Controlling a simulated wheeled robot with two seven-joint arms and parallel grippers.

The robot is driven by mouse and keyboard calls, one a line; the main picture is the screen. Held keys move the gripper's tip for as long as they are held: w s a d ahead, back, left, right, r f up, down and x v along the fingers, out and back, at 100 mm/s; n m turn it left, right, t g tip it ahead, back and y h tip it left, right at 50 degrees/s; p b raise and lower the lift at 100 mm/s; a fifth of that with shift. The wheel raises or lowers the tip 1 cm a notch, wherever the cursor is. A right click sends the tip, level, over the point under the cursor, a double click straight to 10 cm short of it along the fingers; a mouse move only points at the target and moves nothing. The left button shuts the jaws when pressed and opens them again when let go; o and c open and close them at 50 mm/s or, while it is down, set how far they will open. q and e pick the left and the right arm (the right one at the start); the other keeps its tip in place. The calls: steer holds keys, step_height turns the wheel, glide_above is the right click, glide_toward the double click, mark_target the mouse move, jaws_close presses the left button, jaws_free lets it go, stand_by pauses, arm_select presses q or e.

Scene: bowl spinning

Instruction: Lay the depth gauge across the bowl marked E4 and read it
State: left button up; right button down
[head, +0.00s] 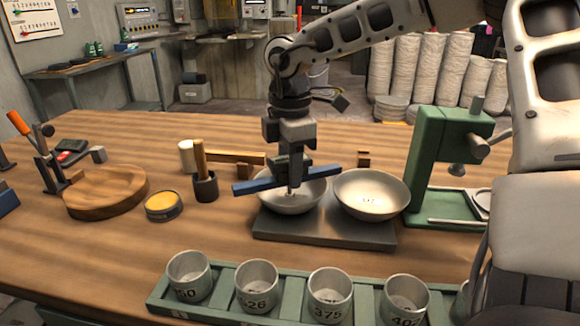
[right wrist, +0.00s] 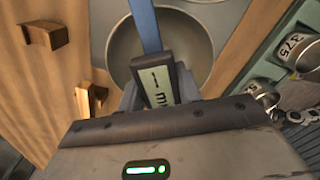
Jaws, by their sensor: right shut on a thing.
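My right gripper (head: 292,166) is shut on the depth gauge, a blue bar (head: 258,186) with a dark display block. The bar spans the left bowl (head: 290,204); I cannot tell whether it touches the rim. A second bowl (head: 372,196) stands close to the right of it. Both are pale metal on a dark plate (head: 325,231). Their marks are too small or hidden to read, so I cannot tell which is E4. In the right wrist view, the gauge's display (right wrist: 157,88) shows part of a reading, and the blue bar (right wrist: 145,25) runs over a bowl (right wrist: 187,48).
A green press (head: 436,165) stands right of the bowls. A green rack (head: 220,300) of numbered metal cups (head: 330,293) lies in front. A wooden dish (head: 105,192), a yellow-topped tin (head: 163,206) and a dark pot (head: 205,188) are at left.

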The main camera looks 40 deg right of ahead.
steer(key=shift+f, duration=0.1)
stand_by(0.4)
steer(key=c, duration=0.9)
jaws_free()
step_height(320, 180, up, 16)
